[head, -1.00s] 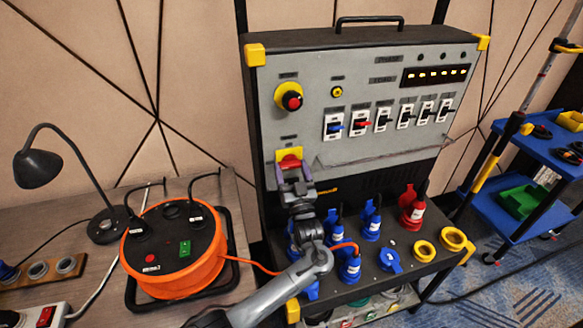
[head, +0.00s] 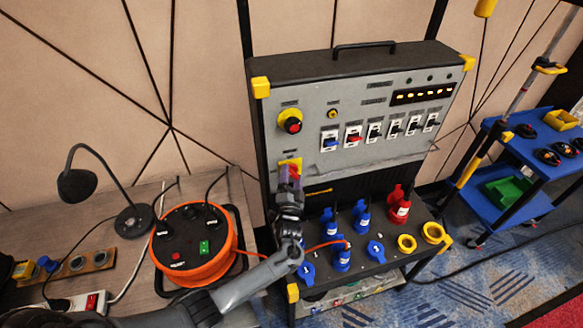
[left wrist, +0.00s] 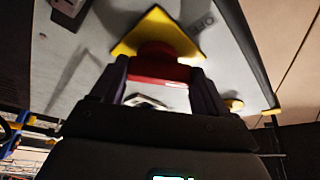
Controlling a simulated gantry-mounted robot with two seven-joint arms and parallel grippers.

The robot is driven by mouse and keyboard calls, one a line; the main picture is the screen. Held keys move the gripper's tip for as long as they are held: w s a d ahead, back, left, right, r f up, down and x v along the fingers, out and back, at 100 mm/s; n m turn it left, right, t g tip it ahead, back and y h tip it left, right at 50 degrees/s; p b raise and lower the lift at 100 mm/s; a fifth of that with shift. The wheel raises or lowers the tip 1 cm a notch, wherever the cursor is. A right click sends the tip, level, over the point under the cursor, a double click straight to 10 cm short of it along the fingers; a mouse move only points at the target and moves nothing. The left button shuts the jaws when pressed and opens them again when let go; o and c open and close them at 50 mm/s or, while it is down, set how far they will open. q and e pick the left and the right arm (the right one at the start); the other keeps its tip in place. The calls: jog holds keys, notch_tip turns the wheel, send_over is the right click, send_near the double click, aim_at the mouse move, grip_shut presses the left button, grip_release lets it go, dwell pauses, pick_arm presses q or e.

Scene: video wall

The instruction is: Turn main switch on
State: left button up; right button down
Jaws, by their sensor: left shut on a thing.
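The main switch is a red handle (head: 294,171) on a yellow plate (head: 284,163), low on the left of the grey panel (head: 345,170). My left gripper (head: 289,178) is at the handle, with its fingers on either side of it. In the left wrist view the red handle (left wrist: 158,70) sits between the fingers of my left gripper (left wrist: 158,88), shut on it, in front of the yellow plate (left wrist: 125,48). My fingers hide part of the handle. My right gripper is not in view.
Above are a red emergency button (head: 292,125) and a row of breakers (head: 374,131). Blue plugs (head: 341,257) and a red plug (head: 400,207) stand on the shelf below. An orange cable reel (head: 190,243) and a black lamp (head: 77,186) are at left, a blue cart (head: 490,198) at right.

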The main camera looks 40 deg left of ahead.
pick_arm(q)
jog(key=m+h+p, duration=0.1)
jog(key=m+p, duration=0.1)
jog(key=p, duration=0.1)
jog(key=r+m+h+p, duration=0.1)
jog(key=m+p, duration=0.2)
jog(key=shift+m+g, duration=0.3)
jog(key=shift+w+f+m+g+h+p, duration=0.1)
jog(key=shift+f+m+g+h+p, duration=0.15)
jog(key=shift+m+p, duration=0.9)
jog(key=o, duration=1.1)
jog(key=shift+c, duration=0.2)
jog(key=shift+s+d, duration=0.35)
jog(key=shift+s, duration=0.05)
jog(key=p+v, duration=0.1)
jog(key=v, duration=0.9)
jog(key=shift+p, duration=0.3)
